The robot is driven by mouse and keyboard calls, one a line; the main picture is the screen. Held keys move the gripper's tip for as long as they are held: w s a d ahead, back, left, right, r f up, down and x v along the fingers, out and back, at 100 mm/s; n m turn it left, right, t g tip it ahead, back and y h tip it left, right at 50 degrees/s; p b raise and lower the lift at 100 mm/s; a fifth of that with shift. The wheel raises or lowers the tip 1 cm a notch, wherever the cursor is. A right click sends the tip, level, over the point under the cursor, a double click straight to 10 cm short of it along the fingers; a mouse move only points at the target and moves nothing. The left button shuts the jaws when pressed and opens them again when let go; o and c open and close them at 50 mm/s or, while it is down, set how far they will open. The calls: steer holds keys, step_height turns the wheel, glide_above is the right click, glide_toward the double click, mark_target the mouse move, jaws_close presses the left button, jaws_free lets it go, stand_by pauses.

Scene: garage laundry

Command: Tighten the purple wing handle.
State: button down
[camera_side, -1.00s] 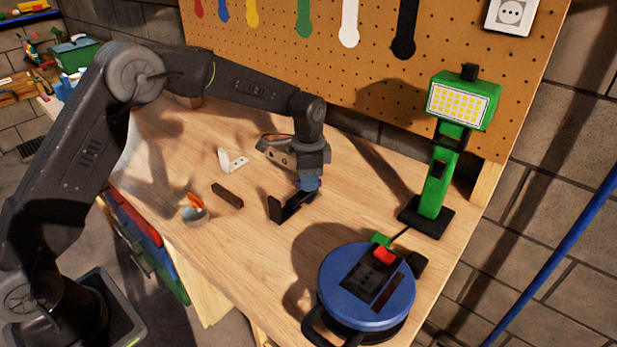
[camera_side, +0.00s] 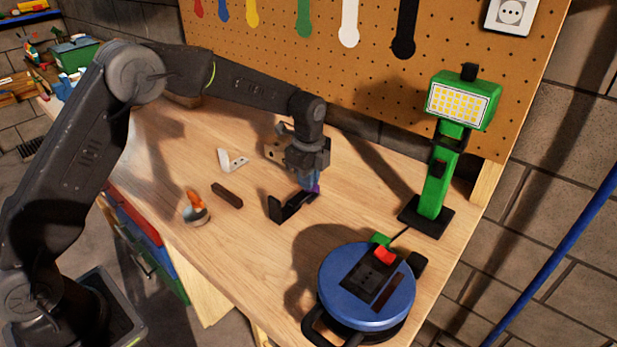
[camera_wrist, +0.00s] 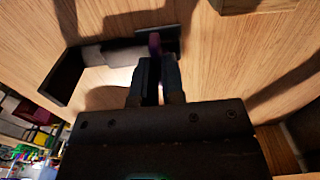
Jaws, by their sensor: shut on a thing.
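The purple wing handle (camera_side: 316,187) sits at the right end of a black bracket (camera_side: 275,210) that lies on the workbench. My gripper (camera_side: 310,186) points down over that end, shut on the handle, and hides most of it in the side view. In the wrist view, the purple handle (camera_wrist: 155,43) shows at the tips of my gripper (camera_wrist: 152,65), beside the bracket's black end. The bracket's upright plate (camera_wrist: 62,77) stands at the left there. I cannot see how far the handle is turned.
A dark brown bar (camera_side: 227,195), a white angle bracket (camera_side: 232,160) and a small round container with an orange part (camera_side: 195,208) lie left of the gripper. A blue cable reel (camera_side: 366,285) and a green work lamp (camera_side: 436,185) stand to the right. The pegboard (camera_side: 375,75) rises behind.

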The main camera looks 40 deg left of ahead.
steer(key=shift+w+r+m, duration=0.1)
steer(key=shift+r+m, duration=0.2)
steer(key=c, duration=1.2)
jaws_free()
steer(key=shift+f, duration=0.15)
step_height(320, 180, up, 14)
steer(key=shift+f, duration=0.1)
